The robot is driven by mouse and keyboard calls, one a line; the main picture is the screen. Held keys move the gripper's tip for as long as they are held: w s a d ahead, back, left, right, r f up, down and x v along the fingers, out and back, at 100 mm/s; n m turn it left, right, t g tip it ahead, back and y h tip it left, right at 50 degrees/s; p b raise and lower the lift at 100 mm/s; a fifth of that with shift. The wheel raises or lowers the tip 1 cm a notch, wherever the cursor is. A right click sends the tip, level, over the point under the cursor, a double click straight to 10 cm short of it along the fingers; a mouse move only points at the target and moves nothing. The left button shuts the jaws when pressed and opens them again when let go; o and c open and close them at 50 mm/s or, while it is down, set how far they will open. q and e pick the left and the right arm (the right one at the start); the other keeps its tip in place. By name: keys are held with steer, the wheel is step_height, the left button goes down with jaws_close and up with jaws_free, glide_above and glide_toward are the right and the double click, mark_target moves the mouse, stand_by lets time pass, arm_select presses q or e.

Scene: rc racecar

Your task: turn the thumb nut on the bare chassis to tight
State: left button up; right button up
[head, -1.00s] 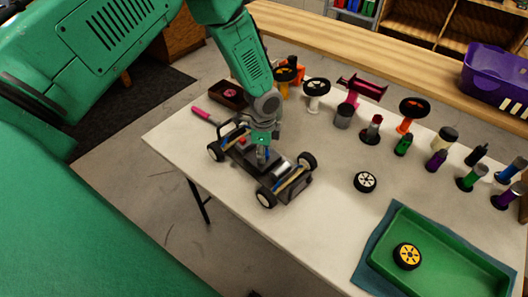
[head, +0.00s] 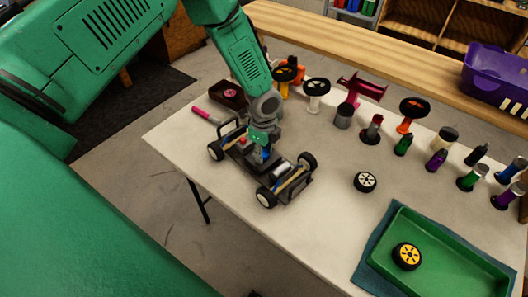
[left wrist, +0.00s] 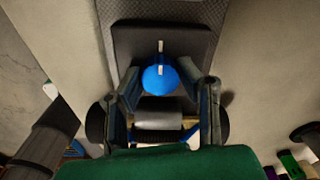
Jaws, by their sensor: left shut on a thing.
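The bare chassis (head: 291,183) stands on its wheels near the table's left edge. It is dark, with a silver cylinder and tan strips. The thumb nut (left wrist: 160,79) is a round blue knob on the chassis's dark plate, with a white mark on it. A second white mark on the plate lies just beyond it, roughly in line. My left gripper (head: 263,151) comes down from above onto the chassis. In the left wrist view its fingers (left wrist: 160,76) are on both sides of the thumb nut, shut on it. My right gripper is out of view.
A loose wheel (head: 365,182) lies right of the chassis. A green tray (head: 449,268) holds a yellow-hubbed wheel (head: 407,256). Several parts and colored bottles stand along the back, and a pink-handled tool (head: 206,116) lies behind the chassis. The table's middle is clear.

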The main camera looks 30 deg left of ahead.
mark_target(264, 153)
arm_select(q)
steer(key=o, duration=1.1)
steer(key=shift+o, duration=0.2)
steer(key=shift+w+r, duration=0.1)
steer(key=shift+r, duration=0.25)
step_height(264, 153, up, 11)
steer(key=shift+r, duration=0.1)
